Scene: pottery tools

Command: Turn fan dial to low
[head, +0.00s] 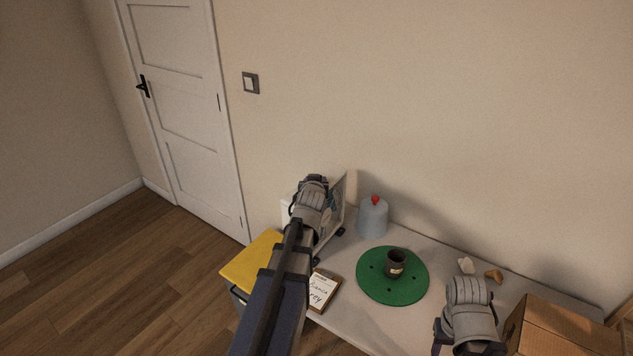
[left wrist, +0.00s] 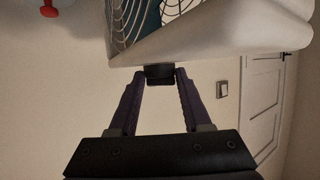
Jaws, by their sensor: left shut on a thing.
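The fan is a white box with a wire grille; in the head view its side (head: 346,190) shows behind my left arm at the back left of the table. In the left wrist view the fan (left wrist: 220,32) fills the top, with the grille at upper left. A small dark dial (left wrist: 159,71) sits on its edge. My left gripper (left wrist: 160,78) is shut on the dial, one finger on each side. In the head view my left gripper (head: 314,184) is over the fan and hides the dial. Any dial marks cannot be read. My right gripper (head: 466,318) is low at right, its fingertips unclear.
A blue-grey jug with a red cap (head: 372,218) stands right of the fan. A green disc (head: 406,292) bears a dark mug (head: 396,262). A clipboard (head: 322,290), a yellow-lidded box (head: 250,262), small pieces (head: 466,265) and a cardboard box (head: 560,328) are nearby.

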